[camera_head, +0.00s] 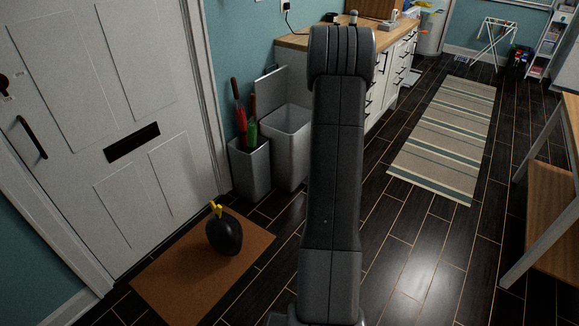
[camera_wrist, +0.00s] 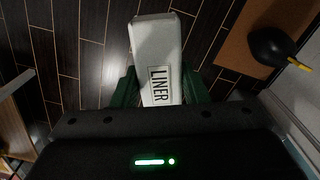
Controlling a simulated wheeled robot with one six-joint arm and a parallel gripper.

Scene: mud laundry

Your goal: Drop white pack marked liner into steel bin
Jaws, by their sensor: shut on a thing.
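The white pack marked LINER (camera_wrist: 156,50) is held in my gripper (camera_wrist: 158,88) in the wrist view, between two dark green fingers, with dark floor below it. The pack and the gripper do not show in the head view, where my raised arm stands in the middle. A grey steel bin (camera_head: 289,150) stands open against the wall, its lid (camera_head: 270,88) tilted up behind it. The bin is just left of my arm in the head view. The bin does not show clearly in the wrist view.
A smaller grey container (camera_head: 250,170) with red and green umbrellas stands left of the bin. A black rounded object with a yellow tip (camera_head: 224,234) sits on the brown mat (camera_head: 170,284) by the door. A wooden-topped counter (camera_head: 296,42) lies behind. A striped rug (camera_head: 445,135) and open floor lie right.

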